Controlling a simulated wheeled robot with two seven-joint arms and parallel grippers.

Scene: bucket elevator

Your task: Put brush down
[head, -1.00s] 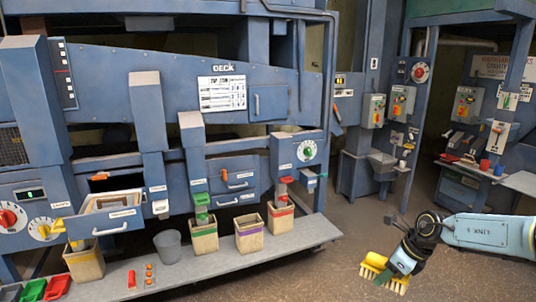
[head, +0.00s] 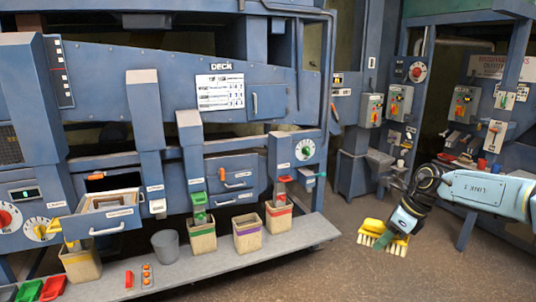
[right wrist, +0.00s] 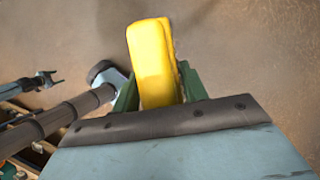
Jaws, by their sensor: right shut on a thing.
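The brush (head: 373,237) has a yellow back and pale bristles. My right gripper (head: 389,238) is shut on it, and it appears over the brown floor to the right of the long grey bench, clear of the bench. In the right wrist view the yellow brush back (right wrist: 153,62) sits between the green fingers of the gripper (right wrist: 158,88). The bristles are hidden in that view. My left gripper is not in the head view; a dark gripper-like end (right wrist: 45,78) shows at the left of the right wrist view, too small to tell its state.
The grey bench (head: 210,263) holds several bins, a grey bucket (head: 166,246), and red and green scoops at its left end. An open drawer (head: 105,222) juts out above it. A side table with small items stands at the right, partly behind my arm.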

